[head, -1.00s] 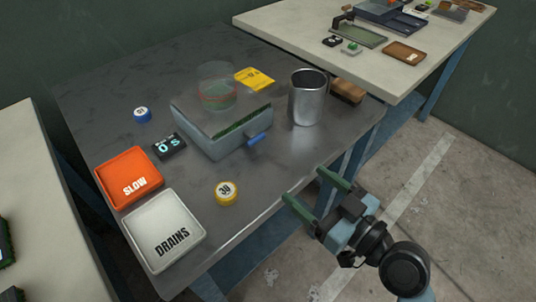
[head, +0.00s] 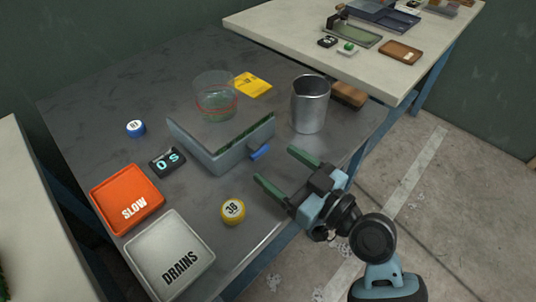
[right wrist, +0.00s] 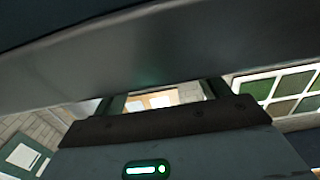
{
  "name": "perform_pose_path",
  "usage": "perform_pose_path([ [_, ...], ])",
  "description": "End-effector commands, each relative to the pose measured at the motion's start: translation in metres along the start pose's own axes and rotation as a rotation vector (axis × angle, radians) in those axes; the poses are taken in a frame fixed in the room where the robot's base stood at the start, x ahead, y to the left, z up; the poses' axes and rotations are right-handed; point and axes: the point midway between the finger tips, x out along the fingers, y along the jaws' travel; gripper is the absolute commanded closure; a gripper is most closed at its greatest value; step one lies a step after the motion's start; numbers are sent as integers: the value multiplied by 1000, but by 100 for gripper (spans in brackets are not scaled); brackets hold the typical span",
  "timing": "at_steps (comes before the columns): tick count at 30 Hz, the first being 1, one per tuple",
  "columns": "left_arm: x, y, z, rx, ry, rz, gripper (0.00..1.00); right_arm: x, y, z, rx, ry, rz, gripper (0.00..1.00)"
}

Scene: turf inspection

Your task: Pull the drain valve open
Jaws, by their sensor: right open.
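The drain valve looks to be the small blue tab (head: 260,152) on the front right side of a grey box (head: 208,155). In the right wrist view the fingers (right wrist: 163,98) show under a large dark grey surface, and the valve is not seen. My left gripper is not in view.
A metal cup (head: 310,104) and a brown block (head: 348,94) stand right of the box. A yellow disc (head: 232,211), a timer (head: 167,162), a blue disc (head: 136,128), an orange SLOW tray (head: 127,200) and a white DRAINS tray (head: 168,255) lie left and in front. A yellow card (head: 253,85) lies behind.

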Motion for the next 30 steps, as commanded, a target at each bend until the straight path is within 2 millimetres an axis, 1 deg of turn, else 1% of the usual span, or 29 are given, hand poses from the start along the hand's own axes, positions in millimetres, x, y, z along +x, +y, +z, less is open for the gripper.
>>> perform_pose_path([
  [1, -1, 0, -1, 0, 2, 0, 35, 8, 0, -2, 1, 2, -1, 25],
  [3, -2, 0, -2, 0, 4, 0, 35, 18, -1, -2, 1, 1, -1, 25],
  [9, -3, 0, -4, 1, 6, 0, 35, 36, 0, -1, 0, 0, -1, 25],
  [12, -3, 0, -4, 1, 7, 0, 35, 39, 0, 0, -1, -2, -1, 25],
  [19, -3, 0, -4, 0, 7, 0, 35, 39, 0, 0, -2, -2, -1, 25],
  [20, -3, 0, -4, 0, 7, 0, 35, 39, 0, 0, -1, -2, 0, 28],
  [30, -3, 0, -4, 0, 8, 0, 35, 39, 0, 0, -1, -2, 0, 72],
])
